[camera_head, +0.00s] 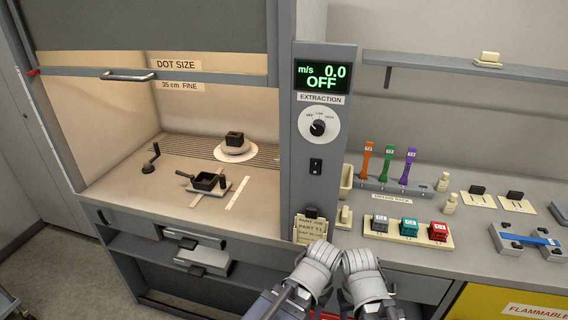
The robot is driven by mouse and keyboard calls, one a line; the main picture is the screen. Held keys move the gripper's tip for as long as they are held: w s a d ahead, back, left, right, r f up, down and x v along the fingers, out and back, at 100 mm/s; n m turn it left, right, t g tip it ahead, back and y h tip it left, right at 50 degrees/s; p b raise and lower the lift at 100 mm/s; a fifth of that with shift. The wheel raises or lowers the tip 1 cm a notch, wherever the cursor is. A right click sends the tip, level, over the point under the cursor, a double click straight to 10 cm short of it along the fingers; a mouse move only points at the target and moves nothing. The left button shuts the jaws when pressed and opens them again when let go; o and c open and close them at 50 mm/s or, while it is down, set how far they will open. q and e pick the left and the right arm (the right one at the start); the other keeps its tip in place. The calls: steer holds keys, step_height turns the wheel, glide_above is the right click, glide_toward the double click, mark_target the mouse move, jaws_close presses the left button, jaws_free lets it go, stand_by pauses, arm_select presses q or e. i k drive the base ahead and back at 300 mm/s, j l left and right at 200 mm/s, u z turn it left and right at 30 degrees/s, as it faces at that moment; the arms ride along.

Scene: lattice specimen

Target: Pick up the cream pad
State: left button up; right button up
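Several cream pieces are in view, and I cannot tell for sure which is the cream pad. A small cream block (488,59) sits on the upper right shelf. Another small cream piece (344,217) stands on the bench beside the extraction column. Two flat cream plates with dark blocks on them, a left one (472,201) and a right one (510,207), lie on the bench at right. My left gripper (316,256) and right gripper (359,262) are close together at the bench's front edge, below these pieces. Their fingertips are not clear, and I see nothing held.
The fume hood at left holds a black pan (206,182) and a dark block (234,138) on a white disc. A rack (400,189) with orange, green and purple tools stands on the bench. Grey, teal and red blocks sit on a cream tray (405,240) in front.

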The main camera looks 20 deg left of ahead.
mark_target(343, 218)
steer(key=i+l+u, duration=0.3)
steer(key=l+u, duration=0.25)
steer(key=i+l+u, duration=0.3)
steer(key=l+u, duration=0.3)
